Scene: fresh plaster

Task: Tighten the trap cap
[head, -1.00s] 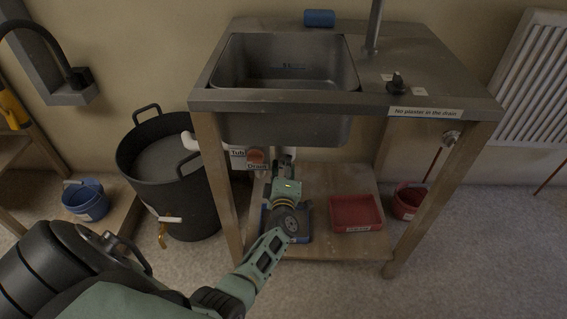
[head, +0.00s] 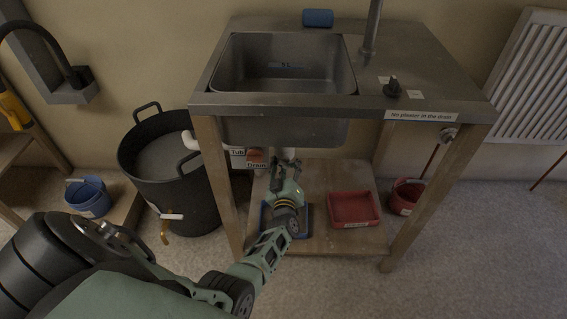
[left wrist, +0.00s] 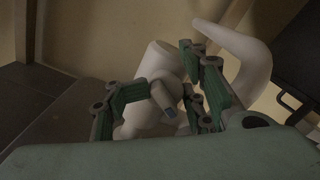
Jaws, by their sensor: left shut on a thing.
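The white trap shows in the left wrist view as a thick upright body (left wrist: 160,68) with a curved pipe (left wrist: 248,60) to its right. My left gripper (head: 281,170) is under the sink basin, above the lower shelf. In the left wrist view its green-and-grey fingers (left wrist: 165,105) are closed around the lower end of the trap, where the cap sits. The fingers and the green housing hide most of the cap, so its thread and seating cannot be seen. In the head view the gripper and basin largely hide the trap. My right gripper is not in view.
An orange valve handle (head: 256,155) sits by the Tub and Drain labels. A blue tray (head: 304,224) lies beneath my wrist, with a red tray (head: 354,209) beside it. A black tub (head: 187,205) stands left of the sink's wooden leg (head: 219,180). A red bucket (head: 405,197) stands to the right.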

